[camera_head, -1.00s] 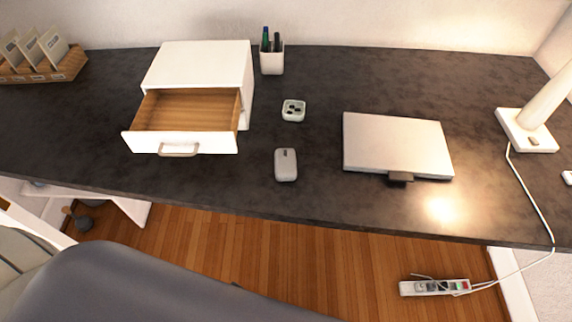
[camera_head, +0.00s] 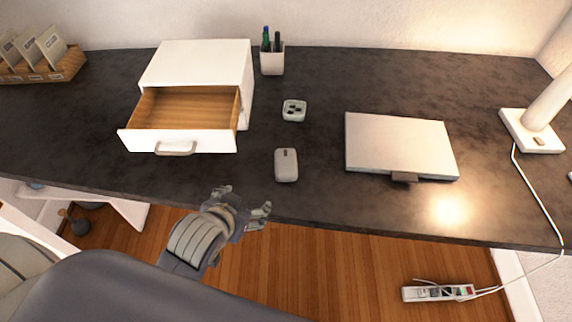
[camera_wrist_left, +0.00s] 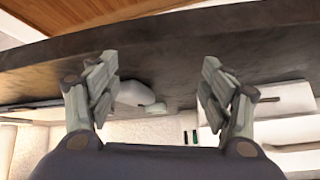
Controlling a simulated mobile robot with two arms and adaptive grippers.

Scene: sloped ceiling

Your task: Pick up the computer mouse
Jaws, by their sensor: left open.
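The computer mouse (camera_head: 286,165) is pale grey with a small dark wheel. It lies on the dark desk near the front edge, right of the open drawer. My left gripper (camera_head: 246,201) is open and empty at the desk's front edge, to the left of and nearer than the mouse, apart from it. In the left wrist view, the two fingers of the gripper (camera_wrist_left: 158,90) are spread wide. The mouse (camera_wrist_left: 135,94) shows there between them, closer to the left finger and partly covered by it. My right gripper is not in view.
A white drawer unit (camera_head: 205,65) has its drawer (camera_head: 178,141) pulled out toward the front. A closed laptop (camera_head: 398,146) lies to the right. The desk around the mouse is clear.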

